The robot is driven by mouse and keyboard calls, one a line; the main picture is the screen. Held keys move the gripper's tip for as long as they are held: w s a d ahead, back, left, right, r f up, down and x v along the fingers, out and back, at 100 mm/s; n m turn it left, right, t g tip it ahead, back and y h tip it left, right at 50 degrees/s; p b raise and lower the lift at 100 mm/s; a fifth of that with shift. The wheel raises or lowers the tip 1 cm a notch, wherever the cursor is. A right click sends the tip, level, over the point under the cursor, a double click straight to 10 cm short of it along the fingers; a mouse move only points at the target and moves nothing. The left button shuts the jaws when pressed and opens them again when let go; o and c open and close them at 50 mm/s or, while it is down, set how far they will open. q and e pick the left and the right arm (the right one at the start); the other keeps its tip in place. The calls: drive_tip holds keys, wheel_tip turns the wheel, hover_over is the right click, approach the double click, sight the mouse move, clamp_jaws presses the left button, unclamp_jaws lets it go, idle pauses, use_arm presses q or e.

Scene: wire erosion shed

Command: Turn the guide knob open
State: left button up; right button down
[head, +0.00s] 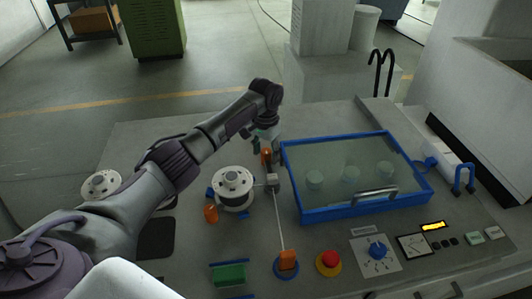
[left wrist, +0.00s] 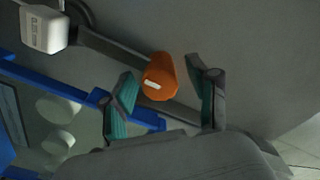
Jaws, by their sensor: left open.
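The orange guide knob (head: 266,157) stands behind the small pale guide block (head: 272,181), beside the blue-framed tank. In the left wrist view the knob (left wrist: 161,76) has a white mark on its face and sits on a grey bar. My left gripper (left wrist: 162,82) is open, with one teal-padded finger on each side of the knob. Gaps show between the pads and the knob, so it is not gripped. In the head view the left gripper (head: 267,146) comes down over the knob and partly hides it. My right gripper is not in view.
The blue-framed clear-lidded tank (head: 301,214) is close on the right. A white wire spool (head: 233,183) stands on the left, with another orange knob (head: 211,214) in front. A third orange knob (head: 288,260) and a red button (head: 328,263) are at the front.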

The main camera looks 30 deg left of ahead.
use_arm(q)
drive_tip(key=shift+f, duration=0.65)
clamp_jaws()
